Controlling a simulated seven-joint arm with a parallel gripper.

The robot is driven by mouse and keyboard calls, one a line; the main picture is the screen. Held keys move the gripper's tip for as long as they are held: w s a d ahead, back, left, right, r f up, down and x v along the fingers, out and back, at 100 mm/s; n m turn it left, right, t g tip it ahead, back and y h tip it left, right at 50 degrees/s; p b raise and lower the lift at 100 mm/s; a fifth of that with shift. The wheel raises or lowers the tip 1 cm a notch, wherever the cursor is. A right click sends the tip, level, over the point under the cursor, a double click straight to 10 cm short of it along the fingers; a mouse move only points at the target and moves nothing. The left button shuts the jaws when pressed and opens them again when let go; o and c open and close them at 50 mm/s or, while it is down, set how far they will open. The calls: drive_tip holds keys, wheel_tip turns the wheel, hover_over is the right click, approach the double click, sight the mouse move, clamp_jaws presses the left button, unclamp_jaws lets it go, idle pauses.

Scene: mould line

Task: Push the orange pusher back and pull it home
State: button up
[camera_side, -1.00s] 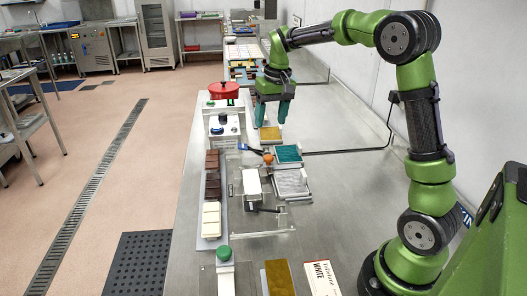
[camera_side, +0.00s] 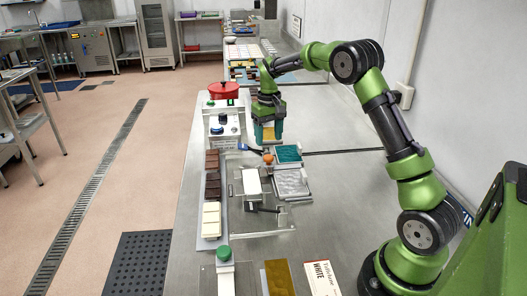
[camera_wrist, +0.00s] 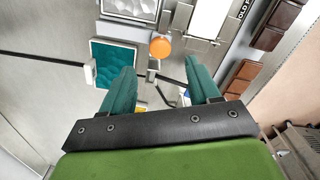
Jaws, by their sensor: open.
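The orange pusher (camera_side: 268,158) has a round orange knob and sits at the back of the clear fixture, between the white block and the teal mould. In the wrist view the orange knob (camera_wrist: 160,46) lies a little beyond the space between my fingertips. My gripper (camera_side: 268,136) is open and empty, its fingers pointing down, behind the pusher in the side view. Its two teal fingers (camera_wrist: 158,75) stand apart in the wrist view, not touching the knob. The teal mould (camera_side: 288,153) is beside the knob; it also shows in the wrist view (camera_wrist: 112,62).
A grey mould (camera_side: 291,183) and a white block (camera_side: 252,181) are in front of the pusher. Chocolate bars (camera_side: 212,185) line the left edge. The bench at right is fairly clear.

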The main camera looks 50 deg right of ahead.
sight(268, 157)
wheel_tip(268, 157, down, 7)
drive_tip(key=shift+r, duration=0.1)
idle(0.3)
clamp_jaws()
